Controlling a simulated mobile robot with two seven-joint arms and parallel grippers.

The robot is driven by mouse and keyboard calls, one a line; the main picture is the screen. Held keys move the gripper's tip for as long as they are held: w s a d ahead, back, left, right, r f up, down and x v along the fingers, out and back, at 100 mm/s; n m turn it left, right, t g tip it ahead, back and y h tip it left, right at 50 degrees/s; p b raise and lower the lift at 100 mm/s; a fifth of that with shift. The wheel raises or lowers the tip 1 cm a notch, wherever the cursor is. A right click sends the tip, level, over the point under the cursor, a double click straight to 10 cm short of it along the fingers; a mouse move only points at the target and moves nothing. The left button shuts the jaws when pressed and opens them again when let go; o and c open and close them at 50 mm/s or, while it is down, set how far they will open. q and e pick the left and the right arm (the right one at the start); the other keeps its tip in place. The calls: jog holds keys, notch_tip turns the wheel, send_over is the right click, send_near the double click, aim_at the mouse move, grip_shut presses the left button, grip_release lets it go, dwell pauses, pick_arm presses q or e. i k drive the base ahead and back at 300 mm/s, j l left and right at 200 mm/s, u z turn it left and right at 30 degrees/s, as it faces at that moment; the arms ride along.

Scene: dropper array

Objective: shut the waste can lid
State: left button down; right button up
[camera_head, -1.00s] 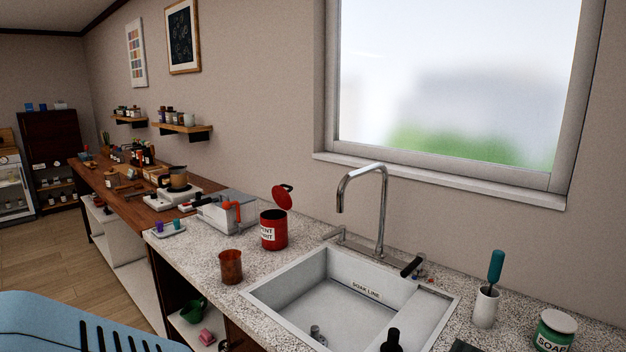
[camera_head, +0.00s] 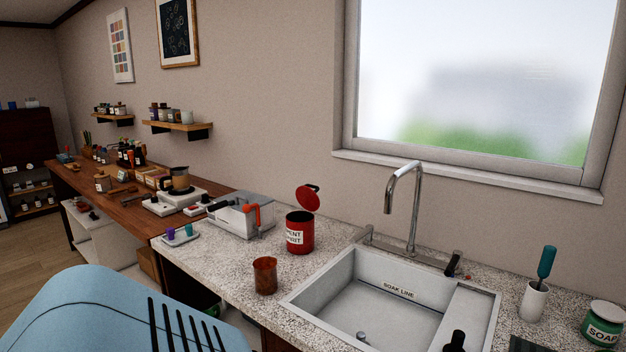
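The red waste can (camera_head: 300,234) stands upright on the speckled counter, left of the sink, with a white label on its front. Its red lid (camera_head: 308,197) is raised, tilted up at the back of the can, so the can is open. Neither of my grippers is in view.
A copper-brown cup (camera_head: 265,276) stands in front of the can. A grey box-like device (camera_head: 238,219) with an orange handle is to its left. The sink (camera_head: 345,290) and faucet (camera_head: 404,205) are to the right. Part of my blue body covers the lower left.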

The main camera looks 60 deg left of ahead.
aim_at(306, 197)
jog(key=k+j+z, duration=0.1)
jog(key=k+j, duration=0.45)
jog(key=j, duration=0.2)
jog(key=k+j+z, duration=0.1)
jog(key=k+j, duration=0.5)
jog(key=j, duration=0.1)
